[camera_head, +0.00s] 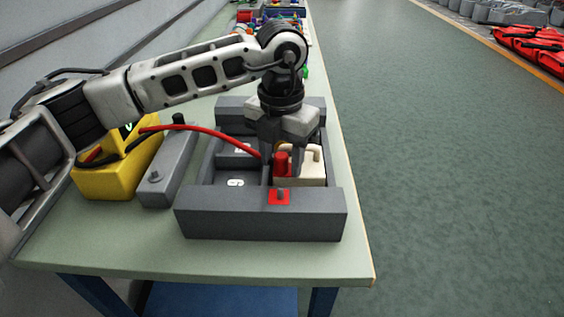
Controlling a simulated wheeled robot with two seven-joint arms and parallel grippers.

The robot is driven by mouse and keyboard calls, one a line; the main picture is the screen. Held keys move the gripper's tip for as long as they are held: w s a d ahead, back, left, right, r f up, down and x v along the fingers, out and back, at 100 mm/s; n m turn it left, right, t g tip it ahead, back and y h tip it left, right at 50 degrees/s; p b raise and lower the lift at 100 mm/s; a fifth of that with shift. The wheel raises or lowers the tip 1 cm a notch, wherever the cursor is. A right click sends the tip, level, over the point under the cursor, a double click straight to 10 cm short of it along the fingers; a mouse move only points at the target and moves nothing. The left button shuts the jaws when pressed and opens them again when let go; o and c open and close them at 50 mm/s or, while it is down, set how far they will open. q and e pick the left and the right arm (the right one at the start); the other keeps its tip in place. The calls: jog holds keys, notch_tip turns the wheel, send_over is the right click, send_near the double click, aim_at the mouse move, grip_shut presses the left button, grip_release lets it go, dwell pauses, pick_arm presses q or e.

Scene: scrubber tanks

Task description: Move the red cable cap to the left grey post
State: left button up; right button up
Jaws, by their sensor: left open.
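The red cable cap (281,162) is upright at the end of a red cable (215,134), inside the dark grey tray (255,220). My left gripper (284,168) points down over the cap with its fingers open on either side of it; whether they touch it cannot be told. A long grey block (166,170) stands left of the tray. It has a bare grey post (155,176) at its near end and a black cap (179,119) at its far end. My right gripper is not in view.
A cream battery-like block (310,165) sits in the tray's right part, beside my gripper. A red square (279,196) with a small post is on the tray's front wall. A yellow unit (105,182) with a black cable stands at left. The table's front strip is clear.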

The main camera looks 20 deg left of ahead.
aim_at(281, 155)
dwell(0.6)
pick_arm(q)
grip_shut()
jog(key=shift+r, duration=0.15)
jog(key=shift+r+p, duration=1.75)
jog(key=shift+r, duration=1.1)
